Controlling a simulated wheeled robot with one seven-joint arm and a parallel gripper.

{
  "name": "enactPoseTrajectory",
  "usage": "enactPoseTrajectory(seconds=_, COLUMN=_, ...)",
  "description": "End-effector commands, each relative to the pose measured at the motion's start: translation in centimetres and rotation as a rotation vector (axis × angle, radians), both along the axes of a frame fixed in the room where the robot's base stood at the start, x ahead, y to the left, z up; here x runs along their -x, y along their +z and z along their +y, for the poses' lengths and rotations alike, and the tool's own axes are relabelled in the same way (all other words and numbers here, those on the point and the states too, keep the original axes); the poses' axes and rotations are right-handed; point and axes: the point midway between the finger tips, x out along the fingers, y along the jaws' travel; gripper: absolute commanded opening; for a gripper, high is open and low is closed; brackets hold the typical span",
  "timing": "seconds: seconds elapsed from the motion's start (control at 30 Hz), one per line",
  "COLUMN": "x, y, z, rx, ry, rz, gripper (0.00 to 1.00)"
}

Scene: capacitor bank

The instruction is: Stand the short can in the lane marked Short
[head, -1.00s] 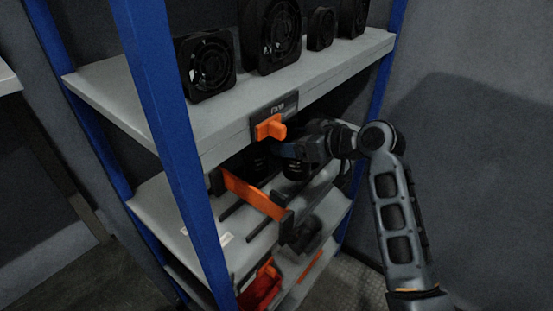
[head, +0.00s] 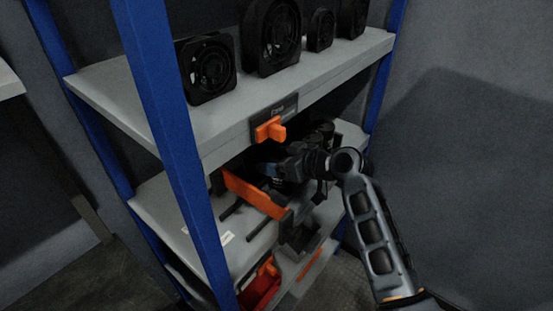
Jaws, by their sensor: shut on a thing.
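My gripper (head: 275,170) is at the front of the middle shelf, just behind and right of an orange bar. Its fingers are partly lost in the shadow under the upper shelf. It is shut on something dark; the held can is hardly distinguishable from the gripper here. Dark can-like shapes (head: 322,133) stand on the middle shelf behind my gripper. Dark lane rails (head: 258,228) run along the shelf to the left. I cannot read any lane marked Short.
An orange bar (head: 252,192) stands across the middle shelf front. Black fans (head: 272,35) stand on the upper shelf. A blue post (head: 170,130) is at left. A red bin (head: 260,288) sits lower.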

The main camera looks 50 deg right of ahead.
Motion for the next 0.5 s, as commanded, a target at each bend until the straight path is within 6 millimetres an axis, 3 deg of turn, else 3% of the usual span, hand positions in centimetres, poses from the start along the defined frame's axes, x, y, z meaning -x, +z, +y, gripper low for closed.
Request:
enactPoseTrajectory(seconds=0.1, x=-0.03, y=-0.26, z=-0.03, rx=0.001, ry=-0.001, rz=-0.003, gripper=0.24)
enactPoseTrajectory(seconds=0.13, x=0.00, y=-0.24, z=-0.01, rx=0.000, ry=0.000, rz=0.000, gripper=0.80)
enactPoseTrajectory(seconds=0.33, x=0.01, y=-0.20, z=-0.01, rx=0.000, ry=0.000, rz=0.000, gripper=0.99)
enactPoseTrajectory(seconds=0.5, x=0.01, y=-0.20, z=-0.01, rx=0.000, ry=0.000, rz=0.000, gripper=1.00)
